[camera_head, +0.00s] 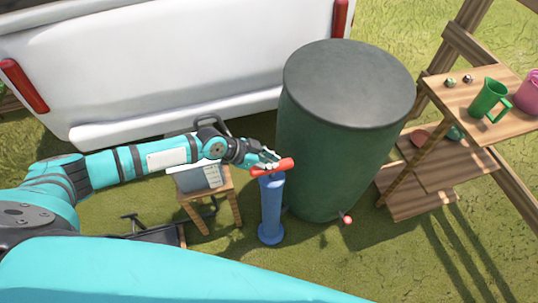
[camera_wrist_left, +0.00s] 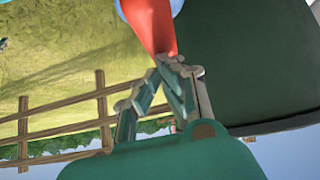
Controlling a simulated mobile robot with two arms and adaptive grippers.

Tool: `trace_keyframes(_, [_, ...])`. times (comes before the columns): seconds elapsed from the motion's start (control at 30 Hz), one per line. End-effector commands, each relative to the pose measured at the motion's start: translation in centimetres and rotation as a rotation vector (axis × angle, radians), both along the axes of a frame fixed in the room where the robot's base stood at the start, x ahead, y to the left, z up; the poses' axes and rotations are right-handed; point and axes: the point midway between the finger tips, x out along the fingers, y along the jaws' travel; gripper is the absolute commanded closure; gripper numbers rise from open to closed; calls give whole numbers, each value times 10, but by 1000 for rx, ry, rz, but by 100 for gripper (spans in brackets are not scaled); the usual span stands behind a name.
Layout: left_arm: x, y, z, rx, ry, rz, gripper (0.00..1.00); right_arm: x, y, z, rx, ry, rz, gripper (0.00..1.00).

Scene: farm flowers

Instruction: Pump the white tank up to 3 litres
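A blue upright pump (camera_head: 271,212) stands on the grass with a red crossbar handle (camera_head: 287,164) at its top. The handle sits low, close to the top of the blue cylinder. My left gripper (camera_head: 263,160) is at the handle's left part, and its fingers look closed around it. In the left wrist view the fingers (camera_wrist_left: 172,64) meet at the red handle (camera_wrist_left: 150,22). A pale tank (camera_head: 200,177) with markings on its side stands on a small wooden stool, partly hidden behind my left arm. Its level cannot be read. My right gripper is out of view.
A large dark green barrel (camera_head: 340,150) stands right behind the pump, with a small red-tipped tap (camera_head: 347,219) low down. A wooden shelf (camera_head: 455,98) at right holds a green mug (camera_head: 488,98) and a pink pot. A white vehicle (camera_head: 170,60) fills the back left.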

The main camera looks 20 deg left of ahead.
Motion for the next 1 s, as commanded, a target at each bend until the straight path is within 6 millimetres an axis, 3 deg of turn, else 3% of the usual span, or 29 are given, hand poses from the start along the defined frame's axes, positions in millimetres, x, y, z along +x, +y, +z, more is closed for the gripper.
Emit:
trace_keyframes(0.03, [0, -4, 21, -2, -1, -1, 100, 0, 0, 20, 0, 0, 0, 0])
trace_keyframes(0.07, [0, -5, 27, -2, -2, 1, 100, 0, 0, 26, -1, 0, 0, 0])
trace_keyframes(0.13, [-6, 8, 29, 2, -4, 1, 100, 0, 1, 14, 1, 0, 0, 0])
trace_keyframes(0.5, [-33, 49, 80, 1, -7, 4, 100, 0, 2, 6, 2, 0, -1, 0])
trace_keyframes(1.0, [-37, 54, 90, -3, -7, 3, 100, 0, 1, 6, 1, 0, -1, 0])
